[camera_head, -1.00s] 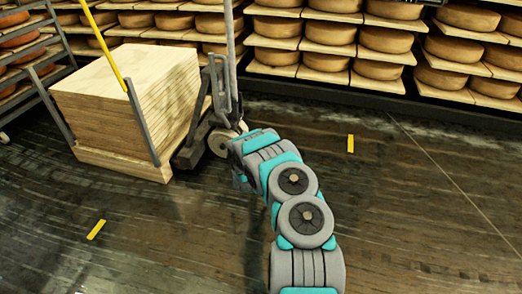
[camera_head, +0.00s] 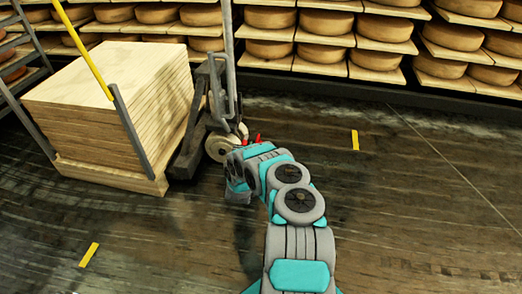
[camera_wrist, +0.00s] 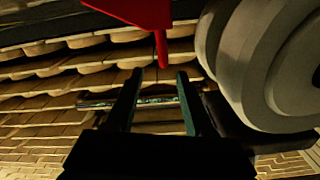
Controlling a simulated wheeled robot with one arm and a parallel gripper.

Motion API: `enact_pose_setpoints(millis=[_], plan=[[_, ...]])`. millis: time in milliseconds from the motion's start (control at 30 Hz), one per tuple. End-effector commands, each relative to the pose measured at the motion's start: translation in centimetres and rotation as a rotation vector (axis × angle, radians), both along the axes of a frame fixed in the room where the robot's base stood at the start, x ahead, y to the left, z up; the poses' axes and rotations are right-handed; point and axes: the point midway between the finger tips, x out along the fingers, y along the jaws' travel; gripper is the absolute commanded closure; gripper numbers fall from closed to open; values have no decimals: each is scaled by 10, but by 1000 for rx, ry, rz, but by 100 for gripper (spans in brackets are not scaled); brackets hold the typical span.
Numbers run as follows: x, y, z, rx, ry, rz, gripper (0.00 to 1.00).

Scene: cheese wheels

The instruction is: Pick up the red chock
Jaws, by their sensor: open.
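The red chock (camera_wrist: 148,12) shows at the top of the wrist view, cut off by the frame edge. A thin red stem (camera_wrist: 161,50) hangs from it, its end close to the gap between my fingertips. My gripper (camera_wrist: 159,74) is open, with one dark finger on each side of that gap and nothing clasped. In the head view only small red bits of the chock (camera_head: 257,138) show past my arm, beside the cart's pale wheel (camera_head: 222,146). My arm hides the rest of it and my fingers there.
The large pale wheel (camera_wrist: 285,65) fills the right of the wrist view, close to my gripper. Cheese shelves (camera_head: 380,60) stand behind.

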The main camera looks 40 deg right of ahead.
Motion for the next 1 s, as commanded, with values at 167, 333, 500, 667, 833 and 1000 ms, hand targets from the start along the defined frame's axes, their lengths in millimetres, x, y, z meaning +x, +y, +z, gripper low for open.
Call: enact_pose_setpoints(millis=[167, 333, 500, 667, 833, 1000], plan=[[10, -10, -2, -1, -5, -1, 47], [26, -23, -7, 0, -4, -1, 47], [37, -36, -5, -2, -4, -2, 47], [41, -40, -3, -2, -3, 1, 47], [41, -39, -3, -1, -2, 2, 47], [41, -39, -4, -1, -2, 2, 64]])
